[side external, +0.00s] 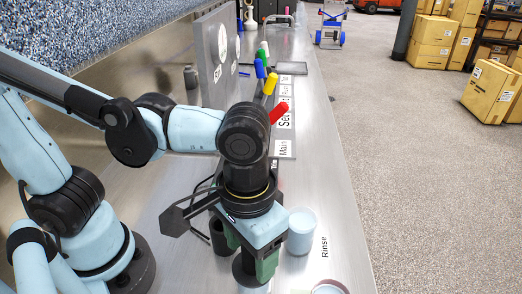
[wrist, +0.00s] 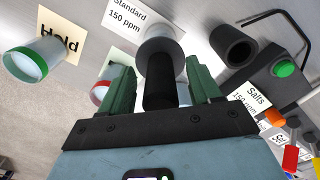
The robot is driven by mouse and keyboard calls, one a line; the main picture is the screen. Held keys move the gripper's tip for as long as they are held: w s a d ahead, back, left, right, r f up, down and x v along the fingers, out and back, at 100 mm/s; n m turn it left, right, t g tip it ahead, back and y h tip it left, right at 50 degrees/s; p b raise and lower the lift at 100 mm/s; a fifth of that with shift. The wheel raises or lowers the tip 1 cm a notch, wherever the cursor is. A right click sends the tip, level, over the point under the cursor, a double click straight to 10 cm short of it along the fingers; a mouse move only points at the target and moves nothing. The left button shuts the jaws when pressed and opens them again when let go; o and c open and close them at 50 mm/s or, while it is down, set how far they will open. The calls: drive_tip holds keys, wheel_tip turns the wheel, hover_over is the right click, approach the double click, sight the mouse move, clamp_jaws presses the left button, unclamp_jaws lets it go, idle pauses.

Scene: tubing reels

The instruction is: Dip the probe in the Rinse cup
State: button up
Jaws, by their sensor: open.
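The Rinse cup (side external: 301,231) is pale blue and stands on the bench beside the "Rinse" label (side external: 324,247), just right of my gripper in the side view. A black upright cylinder, which looks like the probe (wrist: 158,82), stands between the fingers with a gap on each side, by the "Standard 150 ppm" label. A wider grey-white part surrounds its far end. In the side view my gripper (side external: 252,262) partly hides this dark cylinder.
A black holder (wrist: 235,46) stands beside a dark meter with a green button (wrist: 285,68). A red-rimmed cup (wrist: 101,92) is partly behind the left finger. A green-rimmed cup (wrist: 34,60) stands by "Hold". Coloured levers (side external: 270,85) rise behind my gripper.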

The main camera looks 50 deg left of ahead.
drive_tip(key=shift+f, duration=0.15)
clamp_jaws()
drive_tip(key=shift+r, duration=5.1)
drive_tip(key=w+a+f, duration=0.1)
drive_tip(key=w+a, duration=0.1)
drive_tip(key=w, duration=1.2)
wheel_tip(320, 180, down, 9)
drive_tip(key=shift+s+a, duration=0.15)
